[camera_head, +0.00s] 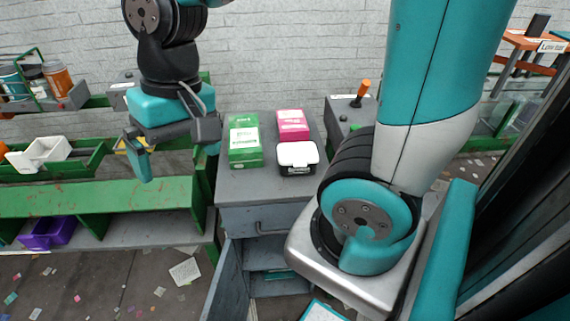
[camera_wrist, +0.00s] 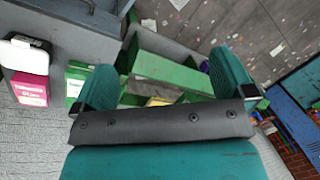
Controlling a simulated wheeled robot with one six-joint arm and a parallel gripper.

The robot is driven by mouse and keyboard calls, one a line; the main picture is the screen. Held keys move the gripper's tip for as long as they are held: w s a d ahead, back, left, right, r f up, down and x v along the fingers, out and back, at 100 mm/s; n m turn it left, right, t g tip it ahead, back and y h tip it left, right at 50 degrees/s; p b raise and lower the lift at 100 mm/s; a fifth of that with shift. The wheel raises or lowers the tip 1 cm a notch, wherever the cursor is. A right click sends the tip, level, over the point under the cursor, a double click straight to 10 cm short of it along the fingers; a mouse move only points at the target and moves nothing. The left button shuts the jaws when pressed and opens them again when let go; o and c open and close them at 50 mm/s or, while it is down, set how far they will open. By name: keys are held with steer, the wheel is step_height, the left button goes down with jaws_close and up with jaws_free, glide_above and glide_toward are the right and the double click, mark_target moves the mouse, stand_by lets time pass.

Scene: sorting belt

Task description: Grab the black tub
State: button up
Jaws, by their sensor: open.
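The black tub (camera_head: 297,170) has a black body and a white lid. It stands on the grey cabinet top, in front of a pink box (camera_head: 292,117) and right of a green box (camera_head: 245,146). My gripper (camera_head: 180,162) hangs open and empty in the head view, left of the cabinet and apart from the tub. In the wrist view its two teal fingers (camera_wrist: 166,84) are spread with nothing held between them. At the left of that view a white top, which looks like the tub's lid (camera_wrist: 28,57), shows beside the pink box (camera_wrist: 29,90).
The grey cabinet (camera_head: 265,187) has an open door (camera_head: 228,285) below. A control box with an orange-handled lever (camera_head: 361,92) stands behind right. Purple bins (camera_head: 48,234) sit underneath. Scraps litter the floor.

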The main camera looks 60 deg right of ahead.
steer(key=w+d+f+m+g+h+p, duration=0.1)
steer(key=w+d+f+m+h, duration=0.2)
steer(key=w+d+m, duration=0.6)
steer(key=m+g+h+p, duration=0.2)
steer(key=m+g, duration=0.1)
steer(key=m, duration=1.4)
glide_toward(280, 152)
steer(key=shift+m, duration=0.3)
steer(key=p+x, duration=0.1)
steer(key=x, duration=0.4)
steer(key=shift+s+d+f+p, duration=0.1)
steer(key=shift+p, duration=0.3)
steer(key=shift+p+x, duration=0.85)
steer(key=shift+x, duration=2)
steer(key=c, duration=0.7)
